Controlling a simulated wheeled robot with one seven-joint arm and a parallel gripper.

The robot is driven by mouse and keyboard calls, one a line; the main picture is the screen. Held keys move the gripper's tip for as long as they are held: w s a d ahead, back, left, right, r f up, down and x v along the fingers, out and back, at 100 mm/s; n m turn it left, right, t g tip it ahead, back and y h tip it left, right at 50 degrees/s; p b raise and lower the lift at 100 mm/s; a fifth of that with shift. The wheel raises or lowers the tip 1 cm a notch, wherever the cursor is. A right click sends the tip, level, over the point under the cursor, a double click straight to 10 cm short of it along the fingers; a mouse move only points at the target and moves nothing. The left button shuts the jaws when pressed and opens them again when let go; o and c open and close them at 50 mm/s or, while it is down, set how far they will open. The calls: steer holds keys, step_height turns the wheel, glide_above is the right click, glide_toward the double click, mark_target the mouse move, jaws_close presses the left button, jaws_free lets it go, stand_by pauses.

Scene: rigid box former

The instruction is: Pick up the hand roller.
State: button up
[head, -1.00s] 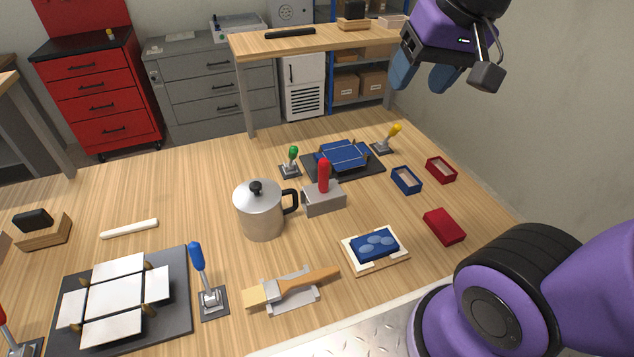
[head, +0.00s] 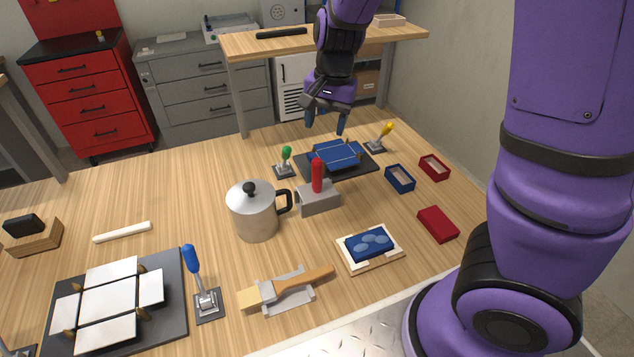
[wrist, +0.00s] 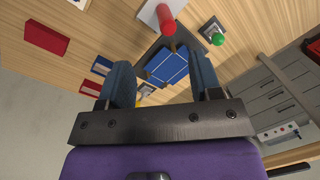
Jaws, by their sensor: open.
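The red upright handle (head: 317,175), which I take to be the hand roller's, stands in a grey block (head: 319,200) right of the metal pot. Its roller end is not visible. The handle also shows at the top of the wrist view (wrist: 165,19). My gripper (head: 325,130) is above the back of the table, beyond the handle, pointing down over the blue panelled fixture (head: 335,156). Its two fingers are apart and empty in the wrist view (wrist: 163,85).
The metal pot (head: 253,213) stands close left of the grey block. A green-handled clamp (head: 285,161) and a yellow-handled clamp (head: 380,138) flank the fixture. Blue (head: 400,178) and red (head: 437,224) boxes lie right. A brush (head: 290,287) lies in front.

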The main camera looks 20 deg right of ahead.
steer(key=m+h, duration=0.1)
glide_toward(317, 170)
steer(key=shift+w+d+f, duration=0.1)
steer(key=shift+w+f, duration=0.45)
steer(key=shift+w, duration=0.25)
step_height(317, 170, down, 10)
steer(key=shift+d+f, duration=0.1)
steer(key=shift+f, duration=0.15)
jaws_close()
steer(key=shift+r, duration=0.15)
